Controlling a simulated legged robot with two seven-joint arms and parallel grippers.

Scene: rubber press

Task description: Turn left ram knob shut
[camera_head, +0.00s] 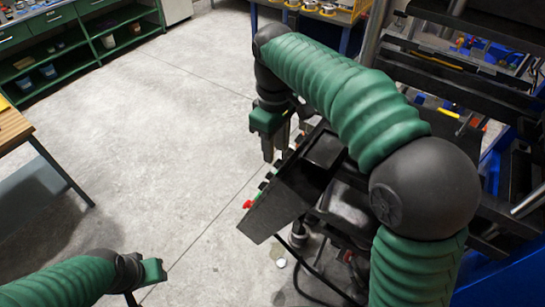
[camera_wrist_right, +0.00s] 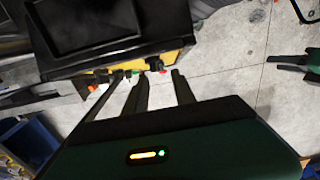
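A dark control box (camera_head: 292,190) with a row of small knobs and buttons along its front edge stands beneath my right arm. In the right wrist view the box (camera_wrist_right: 110,30) fills the top left. Its yellow front strip carries small dark knobs (camera_wrist_right: 116,76) and red and green buttons; I cannot tell which is the left ram knob. My right gripper (camera_head: 274,150) hangs beside the panel's far end. Its fingers (camera_wrist_right: 161,80) are apart, pointing at the strip, with nothing seen between them. My left gripper (camera_head: 146,280) is low at the left, away from the box; its finger opening is unclear.
The press frame (camera_head: 480,85) with dark bars and blue parts stands at the right. A wooden-topped table (camera_head: 12,125) is at the left edge and green shelves (camera_head: 90,45) stand behind. The grey floor between is open. A black cable lies below the box.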

